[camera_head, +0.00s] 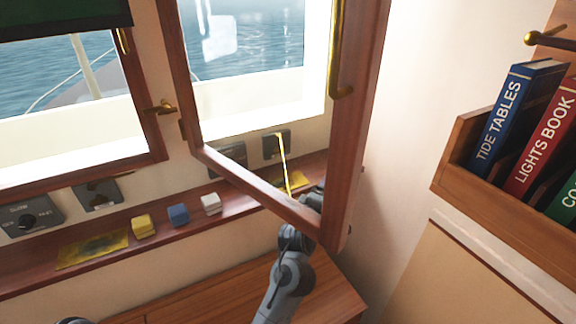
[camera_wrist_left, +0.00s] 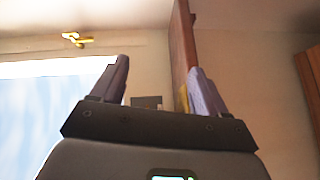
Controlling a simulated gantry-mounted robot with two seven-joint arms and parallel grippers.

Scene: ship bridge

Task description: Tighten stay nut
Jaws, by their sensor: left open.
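The open wood-framed window (camera_head: 357,120) stands swung inward in the head view. A thin yellow bar, apparently the stay (camera_head: 283,160), slants down behind its bottom rail to a yellow patch (camera_head: 294,182) on the sill. I cannot make out the stay nut. My left gripper (camera_head: 314,196) is at the window's lower right corner, partly hidden by the frame. The left wrist view shows its two fingers (camera_wrist_left: 160,85) apart, with no object clearly held. The wooden frame edge (camera_wrist_left: 184,35) rises beyond the right finger, and a yellow piece (camera_wrist_left: 183,98) shows beside that finger. My right gripper is not seen.
Yellow, blue (camera_head: 178,214) and white blocks and a yellow mat (camera_head: 92,249) lie along the sill. Grey boxes (camera_head: 276,144) are on the wall below the windows. A bookshelf (camera_head: 462,150) juts out at right. The wooden top (camera_head: 200,290) below is largely clear.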

